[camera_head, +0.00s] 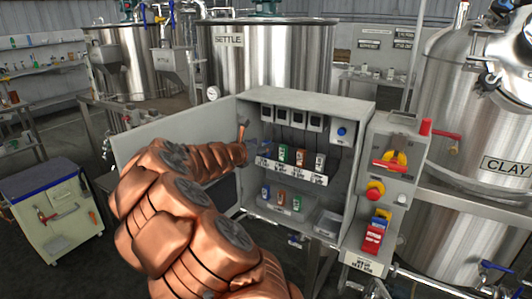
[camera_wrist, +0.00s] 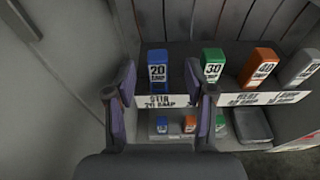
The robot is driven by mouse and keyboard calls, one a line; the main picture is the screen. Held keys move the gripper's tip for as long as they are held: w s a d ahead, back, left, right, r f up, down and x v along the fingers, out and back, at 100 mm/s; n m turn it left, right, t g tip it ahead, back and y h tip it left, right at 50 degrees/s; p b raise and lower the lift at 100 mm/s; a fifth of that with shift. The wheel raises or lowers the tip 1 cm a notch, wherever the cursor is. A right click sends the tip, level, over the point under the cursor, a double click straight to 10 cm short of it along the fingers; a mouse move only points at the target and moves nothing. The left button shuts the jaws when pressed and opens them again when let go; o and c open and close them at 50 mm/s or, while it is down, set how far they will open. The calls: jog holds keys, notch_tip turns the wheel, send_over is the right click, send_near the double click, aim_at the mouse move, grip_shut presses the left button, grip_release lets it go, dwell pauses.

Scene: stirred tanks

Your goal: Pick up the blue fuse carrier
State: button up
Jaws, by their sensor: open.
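A blue fuse carrier (camera_wrist: 158,66) marked 20 AMP stands upright at the left end of the upper row in the wrist view, above a label reading STIR 20 AMP. My gripper (camera_wrist: 159,82) is open and empty, with one finger on each side of this carrier in the picture. The fingers look short of it, and I cannot see contact. A second, smaller-looking blue carrier (camera_wrist: 162,124) sits on the lower shelf, seen between the fingers; it also shows in the head view (camera_head: 265,193). In the head view my arm reaches into the grey cabinet and partly hides the upper row's left end.
Green (camera_wrist: 213,64), orange (camera_wrist: 262,66) and grey (camera_wrist: 302,67) carriers stand to the right in the upper row. More carriers and a grey tray (camera_wrist: 252,125) are below. The open cabinet door (camera_head: 160,142) is at left. A switch panel (camera_head: 394,165) adjoins the cabinet's right side.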

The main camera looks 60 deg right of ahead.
aim_at(266, 141)
jog(key=shift+w+d+f+p, duration=0.15)
jog(key=shift+d+f, duration=0.1)
jog(key=shift+d, duration=0.5)
jog(key=shift+d+f+p, duration=0.2)
jog(key=shift+d+f, duration=0.05)
jog(key=shift+d, duration=0.45)
jog(key=shift+w+d+f+p, duration=0.15)
jog(key=shift+d+f, duration=0.1)
jog(key=shift+d, duration=0.5)
jog(key=shift+c, duration=0.3)
jog(key=shift+s, duration=0.1)
grip_shut()
